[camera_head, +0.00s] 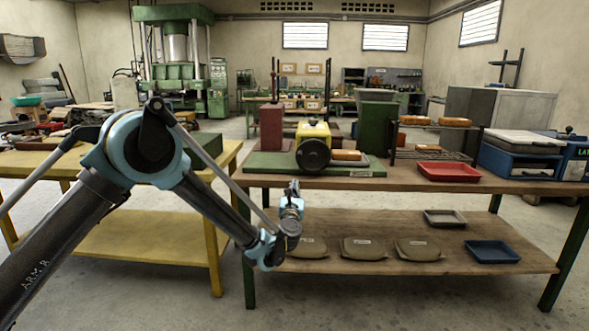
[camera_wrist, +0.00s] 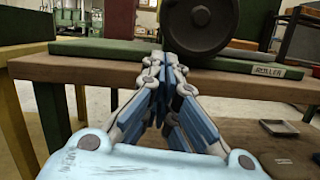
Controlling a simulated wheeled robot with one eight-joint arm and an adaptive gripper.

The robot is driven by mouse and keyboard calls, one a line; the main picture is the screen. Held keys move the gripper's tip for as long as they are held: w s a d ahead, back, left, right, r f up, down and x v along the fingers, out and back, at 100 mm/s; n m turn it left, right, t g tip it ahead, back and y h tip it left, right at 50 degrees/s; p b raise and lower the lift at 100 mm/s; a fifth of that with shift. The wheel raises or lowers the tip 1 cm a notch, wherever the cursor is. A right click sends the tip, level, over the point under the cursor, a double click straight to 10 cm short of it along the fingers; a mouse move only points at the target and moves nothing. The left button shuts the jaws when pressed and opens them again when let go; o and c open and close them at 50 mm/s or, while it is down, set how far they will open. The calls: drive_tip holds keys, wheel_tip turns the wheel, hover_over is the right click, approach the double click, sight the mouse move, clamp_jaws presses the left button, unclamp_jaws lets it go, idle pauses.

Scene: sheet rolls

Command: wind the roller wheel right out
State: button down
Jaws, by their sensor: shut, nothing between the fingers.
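The roller wheel (camera_head: 313,154) is a dark round wheel on the front of a small yellow machine (camera_head: 313,130). The machine stands on a green base board (camera_head: 262,167) on the wooden table, and the wrist view shows a "ROLLER" label on the board's front edge. In the wrist view the wheel (camera_wrist: 199,28) is at the top, right of centre. My gripper (camera_head: 292,188) is in front of the table edge, a little below and left of the wheel. In the wrist view my gripper (camera_wrist: 165,62) has its fingers together and empty, apart from the wheel.
A brown loaf-like block (camera_head: 347,155) lies right of the wheel. A red post-like block (camera_head: 271,127) stands behind to the left. A red tray (camera_head: 449,172) and a wire rack (camera_head: 432,140) stand further right. The lower shelf (camera_head: 350,226) holds several sacks and two trays.

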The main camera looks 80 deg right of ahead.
sight(298, 162)
drive_tip(key=x, duration=0.3)
drive_tip(key=r+x, duration=0.1)
drive_tip(key=x, duration=0.3)
drive_tip(key=r+x, duration=0.1)
drive_tip(key=x, duration=0.3)
drive_tip(key=shift+s+a, duration=0.15)
drive_tip(key=shift+s, duration=0.05)
drive_tip(key=shift+r, duration=0.75)
drive_tip(key=shift+r, duration=0.7)
